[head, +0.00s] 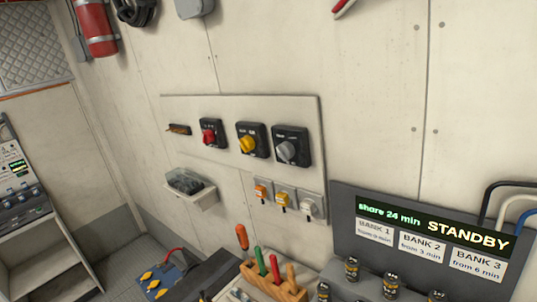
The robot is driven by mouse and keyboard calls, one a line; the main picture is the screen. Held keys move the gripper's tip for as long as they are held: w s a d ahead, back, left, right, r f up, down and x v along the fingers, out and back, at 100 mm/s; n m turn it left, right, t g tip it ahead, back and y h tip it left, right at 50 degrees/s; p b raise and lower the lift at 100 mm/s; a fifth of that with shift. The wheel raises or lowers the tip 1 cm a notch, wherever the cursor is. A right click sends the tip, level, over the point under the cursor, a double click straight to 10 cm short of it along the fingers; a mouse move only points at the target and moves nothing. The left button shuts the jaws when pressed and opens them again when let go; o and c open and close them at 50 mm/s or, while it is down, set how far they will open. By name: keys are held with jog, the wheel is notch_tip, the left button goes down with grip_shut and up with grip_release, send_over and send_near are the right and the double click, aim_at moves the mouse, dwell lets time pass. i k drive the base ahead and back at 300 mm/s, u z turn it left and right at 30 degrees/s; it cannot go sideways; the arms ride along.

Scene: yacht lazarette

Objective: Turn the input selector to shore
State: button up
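Three rotary switches sit side by side on a pale wall panel (265,107). The left one has a red knob (208,136), the middle one a yellow knob (247,144), the right one a grey knob (286,151). Each knob is on a black square plate. The small markings on the plates are too small to read, so I cannot tell which is the input selector or what position it points to. My gripper does not show in the head view.
Orange, yellow and white plugs (283,199) sit below the switches. A display (434,227) reads "STANDBY". A wooden tool rack (288,289) and several dark cylinders (352,270) stand in front. A small wall shelf (190,189) juts out left. A fire extinguisher (96,30) hangs upper left.

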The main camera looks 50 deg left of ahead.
aim_at(286, 150)
jog(key=u, duration=1.95)
jog(key=k, duration=0.65)
jog(key=z, duration=0.85)
jog(key=i, duration=0.95)
jog(key=u, duration=0.1)
